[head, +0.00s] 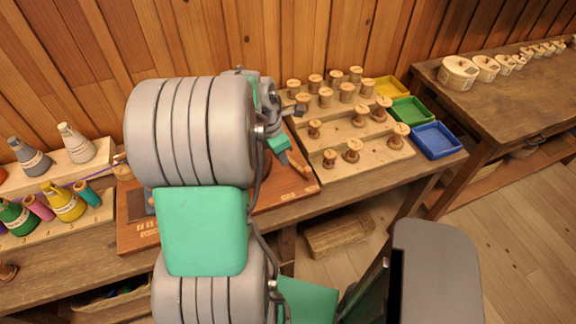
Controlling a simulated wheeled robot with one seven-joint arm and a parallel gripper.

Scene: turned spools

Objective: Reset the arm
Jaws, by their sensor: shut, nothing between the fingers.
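My arm fills the left middle of the head view, with grey rounded links and green panels. My gripper (298,110) shows small and dark past the wrist, over the left edge of the spool board. It is shut and empty. Turned wooden spools stand beside and behind it, one close to it (303,101). Others stand on the pale board (385,160). My arm hides much of the reddish-brown wooden board (290,195) on the bench.
Yellow, green (411,111) and blue (436,140) trays line the board's right side. Coloured thread cones (64,201) stand at left. A plank wall rises behind. Another table (500,95) at right holds a row of pale round pieces. Open floor lies lower right.

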